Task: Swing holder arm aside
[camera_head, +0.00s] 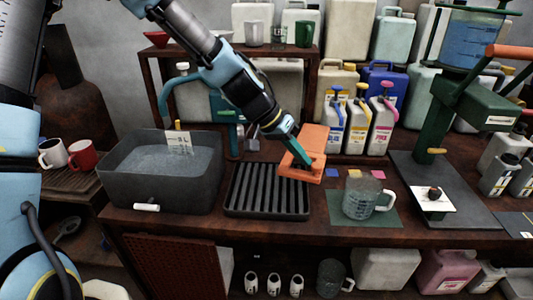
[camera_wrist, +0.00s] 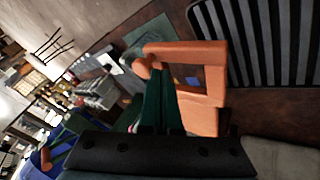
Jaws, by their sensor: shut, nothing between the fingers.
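An orange open-framed piece (camera_head: 311,139), which looks like the holder arm, hangs above the bench between the black ribbed tray and the glass jug. In the wrist view the orange piece (camera_wrist: 210,115) has an open window through it and a rounded knob at its upper left. My gripper (camera_head: 303,166) reaches down from the upper left, its dark green fingers overlapping the orange piece. In the wrist view my gripper (camera_wrist: 157,72) is shut, its fingers beside the orange frame with nothing between them. I cannot tell whether they touch it. The orange piece's mount is hidden.
A grey vat (camera_head: 120,170) stands left, with the ribbed tray (camera_head: 232,210) beside it. The glass jug (camera_head: 360,199) sits on a green mat. Several pump bottles (camera_head: 356,125) stand behind. A green stand (camera_head: 478,105) with an orange handle rises at right.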

